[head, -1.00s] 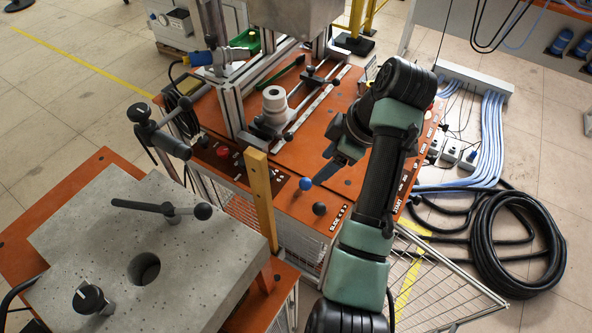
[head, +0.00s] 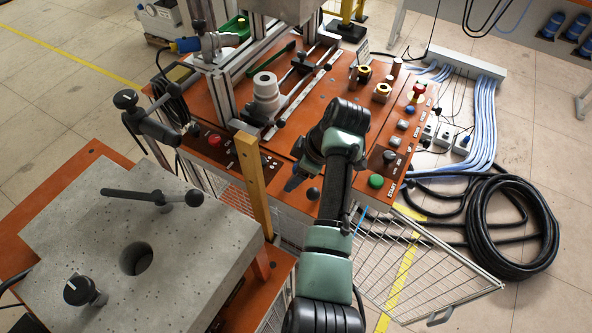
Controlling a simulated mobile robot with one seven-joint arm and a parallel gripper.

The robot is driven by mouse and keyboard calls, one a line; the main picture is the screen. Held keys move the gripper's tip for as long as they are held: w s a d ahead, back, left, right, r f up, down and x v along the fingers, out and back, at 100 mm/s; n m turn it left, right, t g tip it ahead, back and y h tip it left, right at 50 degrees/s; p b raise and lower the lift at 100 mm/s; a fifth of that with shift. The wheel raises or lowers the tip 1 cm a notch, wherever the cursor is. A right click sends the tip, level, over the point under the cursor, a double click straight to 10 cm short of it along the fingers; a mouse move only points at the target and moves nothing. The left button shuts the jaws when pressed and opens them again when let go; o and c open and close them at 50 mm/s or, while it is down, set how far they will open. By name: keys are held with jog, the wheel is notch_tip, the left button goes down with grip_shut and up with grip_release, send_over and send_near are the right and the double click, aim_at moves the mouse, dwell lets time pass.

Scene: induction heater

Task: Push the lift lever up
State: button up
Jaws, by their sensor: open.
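My gripper (head: 293,184) is at the front edge of the orange machine top, seen small and from above, with its open fingers pointing down and left. A black ball knob (head: 313,193) on the front edge is just right of the fingertips. The blue ball knob that showed beside it earlier is not clearly visible now; my gripper covers that place. The lift lever's label cannot be read, so I cannot tell which knob is the lift lever. I cannot tell whether the fingers touch a knob.
The orange machine top (head: 330,95) carries a grey cylinder stack (head: 266,92) and a metal frame. A yellow post (head: 253,182) stands left of my gripper. A grey slab (head: 180,235) with a hole is in the left foreground. A green button (head: 376,181) is at the right.

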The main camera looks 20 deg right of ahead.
grip_shut()
dwell(1.4)
